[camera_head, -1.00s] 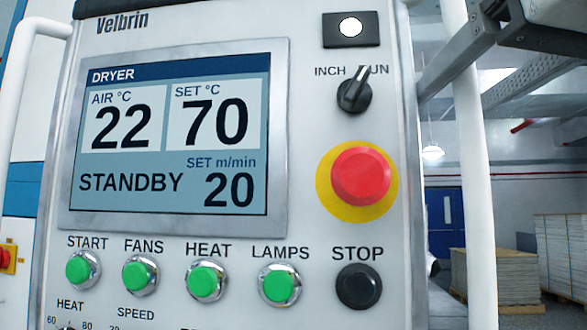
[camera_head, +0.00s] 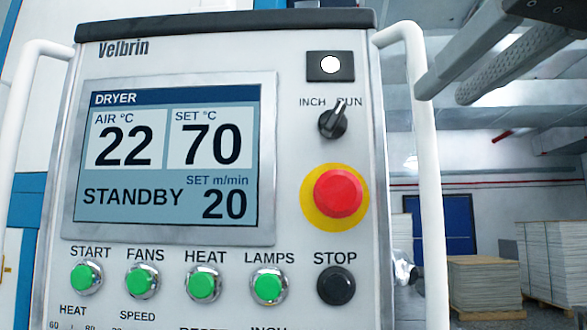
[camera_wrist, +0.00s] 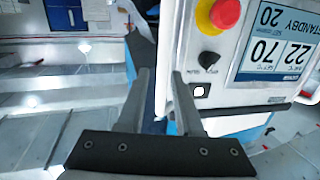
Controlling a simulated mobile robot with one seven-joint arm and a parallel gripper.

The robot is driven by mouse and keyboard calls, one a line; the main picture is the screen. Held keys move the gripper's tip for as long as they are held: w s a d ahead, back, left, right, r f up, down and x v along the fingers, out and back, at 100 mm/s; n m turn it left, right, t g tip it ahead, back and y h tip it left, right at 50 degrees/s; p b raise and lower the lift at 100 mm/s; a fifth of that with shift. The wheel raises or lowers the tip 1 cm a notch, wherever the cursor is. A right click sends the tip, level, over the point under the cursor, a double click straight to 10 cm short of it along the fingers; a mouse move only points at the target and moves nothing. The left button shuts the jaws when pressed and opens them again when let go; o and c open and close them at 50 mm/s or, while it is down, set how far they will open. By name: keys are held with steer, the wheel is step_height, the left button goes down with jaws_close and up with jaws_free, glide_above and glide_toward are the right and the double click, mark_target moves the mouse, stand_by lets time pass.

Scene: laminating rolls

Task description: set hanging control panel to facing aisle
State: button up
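The hanging control panel (camera_head: 290,240) fills most of the head view. Its face, with lit screen (camera_head: 170,155) and buttons, is turned towards my camera, slightly oblique. A white tubular handle (camera_head: 428,170) runs down its right side and another (camera_head: 22,120) down its left. My gripper (camera_head: 440,94) comes in from the upper right, with its dark fingers apart, close to the right handle's upper bend. In the wrist view the panel appears upside down at the right, and my gripper (camera_wrist: 160,72) is open beside its edge. Whether the handle lies between the fingers, I cannot tell.
A red emergency stop (camera_head: 338,193) on a yellow ring sits on the panel's right part, with a selector knob (camera_head: 333,122) above. Behind stand a pallet stack (camera_head: 485,285), a white stack (camera_head: 555,260) and a blue door (camera_head: 446,225).

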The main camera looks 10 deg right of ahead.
steer(key=s+a+p, duration=0.1)
steer(key=s+a, duration=0.2)
steer(key=s, duration=0.5)
steer(key=s+a+p, duration=0.1)
steer(key=s+a, duration=0.2)
steer(key=s, duration=0.5)
steer(key=shift+a, duration=0.3)
stand_by(0.8)
